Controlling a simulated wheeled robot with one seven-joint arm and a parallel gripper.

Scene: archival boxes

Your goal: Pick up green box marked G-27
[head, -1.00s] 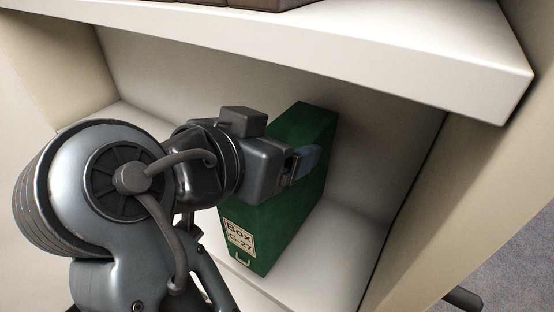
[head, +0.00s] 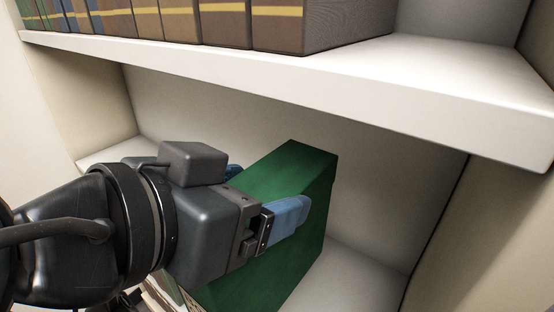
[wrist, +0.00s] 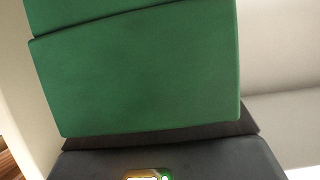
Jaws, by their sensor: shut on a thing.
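The green box (head: 285,180) stands in the lower shelf bay in the head view. Its top and right side show, while its lower part runs out of the picture. Only a sliver of its front label is visible, too little to read now. In the wrist view the green box (wrist: 140,75) fills most of the picture beyond my dark gripper body. Whether its base touches the shelf is hidden.
A white upper shelf (head: 300,88) runs across just above my gripper and the box. Several brown boxes (head: 225,25) with yellow bands stand on it. A side wall (head: 440,200) closes the bay at right, with some bare shelf floor (head: 350,280) beside the box.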

